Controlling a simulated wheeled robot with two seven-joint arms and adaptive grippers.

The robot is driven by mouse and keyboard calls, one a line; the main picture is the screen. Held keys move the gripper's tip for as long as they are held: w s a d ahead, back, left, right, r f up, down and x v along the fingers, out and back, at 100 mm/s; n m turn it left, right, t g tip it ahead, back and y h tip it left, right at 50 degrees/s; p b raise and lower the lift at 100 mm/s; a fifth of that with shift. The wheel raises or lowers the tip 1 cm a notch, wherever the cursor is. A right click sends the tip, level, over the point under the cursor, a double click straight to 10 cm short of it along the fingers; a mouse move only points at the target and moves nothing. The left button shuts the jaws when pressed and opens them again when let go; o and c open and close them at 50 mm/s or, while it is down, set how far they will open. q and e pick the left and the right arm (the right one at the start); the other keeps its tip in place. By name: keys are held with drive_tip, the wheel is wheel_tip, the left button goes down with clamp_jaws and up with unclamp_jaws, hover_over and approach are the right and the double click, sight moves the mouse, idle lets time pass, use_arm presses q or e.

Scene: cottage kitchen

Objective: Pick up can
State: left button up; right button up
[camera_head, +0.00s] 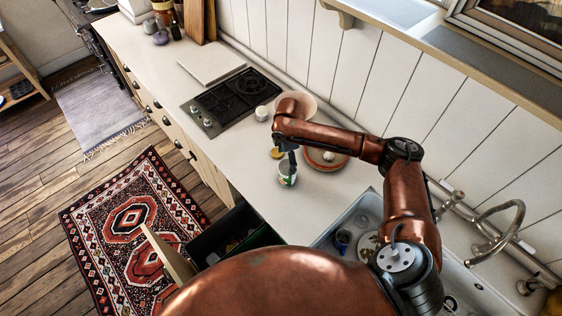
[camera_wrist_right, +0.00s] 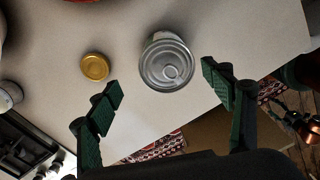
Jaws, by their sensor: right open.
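The can (camera_head: 287,175) stands upright on the white countertop, near its front edge, in the head view. In the right wrist view the can (camera_wrist_right: 167,63) shows its silver lid with a pull ring. My right gripper (camera_head: 290,155) is above the can in the head view, partly hiding it. In the right wrist view my right gripper (camera_wrist_right: 160,78) is open, with its green-padded fingers apart and the can in line with the gap between them. I cannot tell from these views whether a finger touches it. My left gripper is not in view.
A gold lid (camera_wrist_right: 95,67) lies beside the can. An orange-rimmed plate (camera_head: 325,160) is behind it. A white cup (camera_head: 261,112), a pinkish bowl (camera_head: 301,101) and the black hob (camera_head: 231,97) stand farther along. The sink (camera_head: 347,222) is at the right, an open drawer (camera_head: 236,236) below.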

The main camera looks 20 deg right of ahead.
sight(287, 166)
drive_tip(key=shift+s+f+p, duration=0.45)
drive_tip(key=shift+s+f, duration=0.6)
drive_tip(key=shift+f, duration=0.15)
drive_tip(key=f, duration=0.1)
drive_tip(key=f+p, duration=0.1)
drive_tip(key=f, duration=0.1)
drive_tip(key=shift+w, duration=0.35)
drive_tip(key=shift+w+f, duration=0.45)
drive_tip(key=shift+f, duration=0.25)
drive_tip(key=shift+s+d+f, duration=0.1)
drive_tip(key=shift+s+f, duration=0.1)
drive_tip(key=shift+f, duration=0.1)
drive_tip(key=shift+s+r, duration=0.1)
drive_tip(key=shift+s, duration=0.1)
drive_tip(key=shift+w, duration=0.2)
drive_tip(key=c, duration=0.5)
drive_tip(key=shift+s, duration=0.15)
drive_tip(key=c, duration=0.7)
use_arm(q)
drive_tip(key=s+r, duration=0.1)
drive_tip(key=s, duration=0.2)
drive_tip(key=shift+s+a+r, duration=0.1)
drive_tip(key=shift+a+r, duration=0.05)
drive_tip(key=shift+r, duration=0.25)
use_arm(e)
drive_tip(key=shift+c, duration=0.2)
